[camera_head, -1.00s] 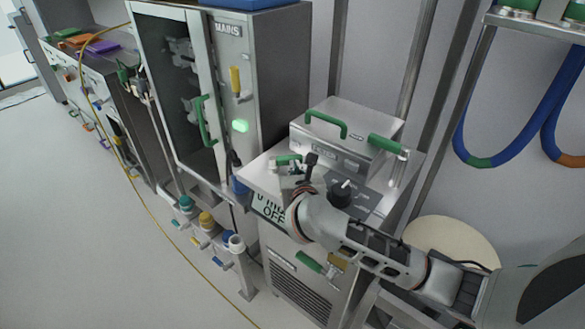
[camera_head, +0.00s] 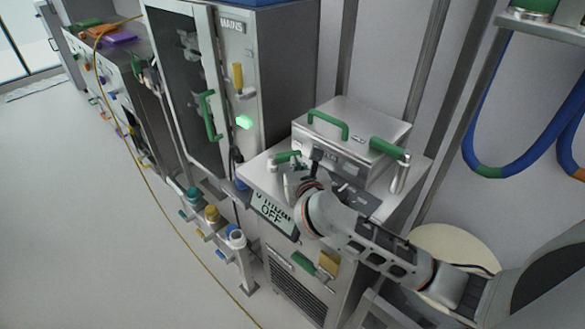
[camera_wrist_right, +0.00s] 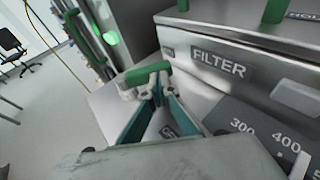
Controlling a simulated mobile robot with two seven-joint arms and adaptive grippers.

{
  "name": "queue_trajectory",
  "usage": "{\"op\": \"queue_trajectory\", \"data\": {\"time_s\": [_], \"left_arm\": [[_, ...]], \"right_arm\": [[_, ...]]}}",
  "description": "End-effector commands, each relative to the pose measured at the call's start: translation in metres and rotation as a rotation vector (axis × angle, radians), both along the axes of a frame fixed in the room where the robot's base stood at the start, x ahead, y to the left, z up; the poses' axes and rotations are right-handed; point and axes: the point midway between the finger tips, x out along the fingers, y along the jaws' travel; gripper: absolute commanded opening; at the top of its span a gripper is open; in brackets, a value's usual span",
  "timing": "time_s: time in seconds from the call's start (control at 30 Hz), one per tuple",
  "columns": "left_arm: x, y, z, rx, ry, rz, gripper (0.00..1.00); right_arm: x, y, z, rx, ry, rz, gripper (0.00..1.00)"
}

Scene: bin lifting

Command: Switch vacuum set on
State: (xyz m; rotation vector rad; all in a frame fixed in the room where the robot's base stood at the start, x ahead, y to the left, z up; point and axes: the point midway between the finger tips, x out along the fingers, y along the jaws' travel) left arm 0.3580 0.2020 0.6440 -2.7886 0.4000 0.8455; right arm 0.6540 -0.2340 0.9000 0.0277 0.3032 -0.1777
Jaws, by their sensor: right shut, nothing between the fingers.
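The vacuum set is a metal cabinet (camera_head: 421,176) with a display (camera_head: 273,213) on its front whose lower line reads OFF; the upper line is hard to read. A green-handled valve (camera_head: 287,157) sits at the top's left edge; its green handle (camera_wrist_right: 147,73) also shows in the right wrist view. A dark dial panel (camera_wrist_right: 262,125) marked 300 and 400 lies right of the fingers. My right gripper (camera_head: 306,172) is over the cabinet top, beside the valve. In the wrist view its teal fingers (camera_wrist_right: 158,98) converge just below the green handle; contact is unclear. My left gripper is out of view.
A metal box (camera_head: 352,139) labelled FILTER stands at the back of the cabinet top, with green handles. A tall MAINS cabinet (camera_head: 284,70) with a lit green button (camera_head: 244,122) stands to the left. Blue hoses (camera_head: 490,120) hang at the right. Floor at the left is open.

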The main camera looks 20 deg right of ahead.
Motion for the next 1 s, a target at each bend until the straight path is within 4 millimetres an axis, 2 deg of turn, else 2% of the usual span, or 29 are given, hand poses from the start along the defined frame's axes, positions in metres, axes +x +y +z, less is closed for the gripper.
{"op": "queue_trajectory", "data": {"time_s": [0.6,1.0], "left_arm": [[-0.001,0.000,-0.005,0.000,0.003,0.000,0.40],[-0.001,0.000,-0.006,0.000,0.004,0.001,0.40]], "right_arm": [[0.022,-0.012,-0.001,-0.001,0.001,-0.009,0.00],[0.027,-0.012,0.001,0.000,-0.001,-0.007,0.00]]}}
